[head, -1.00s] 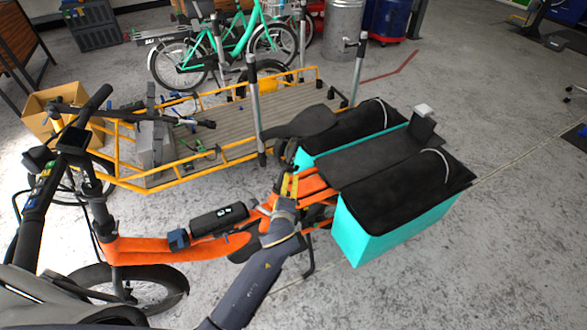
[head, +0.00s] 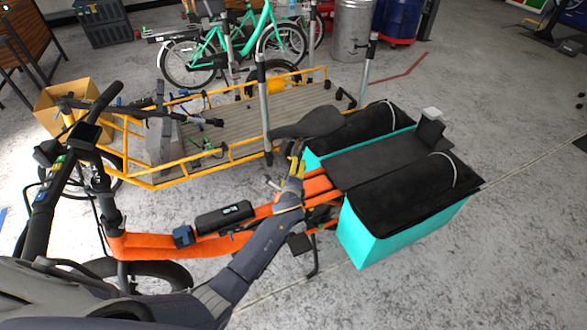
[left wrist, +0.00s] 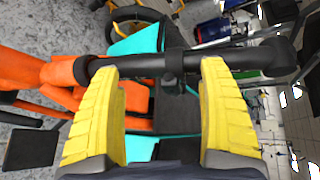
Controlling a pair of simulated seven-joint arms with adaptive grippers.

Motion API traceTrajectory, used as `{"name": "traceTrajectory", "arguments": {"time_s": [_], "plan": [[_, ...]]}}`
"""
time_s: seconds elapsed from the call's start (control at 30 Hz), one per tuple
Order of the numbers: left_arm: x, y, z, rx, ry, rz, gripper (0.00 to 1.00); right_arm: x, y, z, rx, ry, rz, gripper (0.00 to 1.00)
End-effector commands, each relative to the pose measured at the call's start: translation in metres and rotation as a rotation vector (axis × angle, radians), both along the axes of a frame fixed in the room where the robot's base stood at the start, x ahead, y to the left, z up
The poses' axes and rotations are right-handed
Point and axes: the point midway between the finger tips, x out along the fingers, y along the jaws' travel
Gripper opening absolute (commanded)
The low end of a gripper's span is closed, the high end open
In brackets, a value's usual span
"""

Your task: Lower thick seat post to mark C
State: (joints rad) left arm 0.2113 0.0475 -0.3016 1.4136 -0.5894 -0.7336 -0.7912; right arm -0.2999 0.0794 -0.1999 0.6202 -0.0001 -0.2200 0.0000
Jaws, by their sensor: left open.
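The orange cargo bike (head: 160,246) stands in front of me with its black saddle (head: 308,122) behind the frame. In the left wrist view the dark seat post (left wrist: 150,66) runs across the picture from the orange frame's collar (left wrist: 80,70) to the saddle (left wrist: 275,56). My left gripper (head: 297,153) is at the post just below the saddle. Its yellow fingers (left wrist: 158,64) are open, with their tips at the post, one toward the collar and one toward the saddle. I cannot make out any mark letters on the post. My right gripper is not in view.
Turquoise-sided black cargo bags (head: 400,232) sit right of the saddle. A yellow flatbed cargo bike (head: 190,178) with upright metal posts (head: 264,100) stands close behind. A cardboard box (head: 62,98) is at the left.

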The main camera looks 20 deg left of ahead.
Motion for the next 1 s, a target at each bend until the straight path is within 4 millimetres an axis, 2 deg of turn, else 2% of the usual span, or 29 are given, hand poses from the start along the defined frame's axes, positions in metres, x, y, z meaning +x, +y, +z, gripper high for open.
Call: {"name": "traceTrajectory", "arguments": {"time_s": [0.2,0.4,0.93,1.0], "plan": [[0.024,0.006,-0.009,0.001,0.001,0.001,0.77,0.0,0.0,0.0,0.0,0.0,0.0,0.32],[0.037,0.008,-0.014,0.001,0.001,0.001,0.77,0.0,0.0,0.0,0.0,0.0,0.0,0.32],[0.042,0.009,-0.016,-0.001,0.0,0.0,0.77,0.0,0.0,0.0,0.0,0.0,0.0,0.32],[0.042,0.009,-0.016,-0.001,0.001,0.001,0.69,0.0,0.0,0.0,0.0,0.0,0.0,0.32]]}}
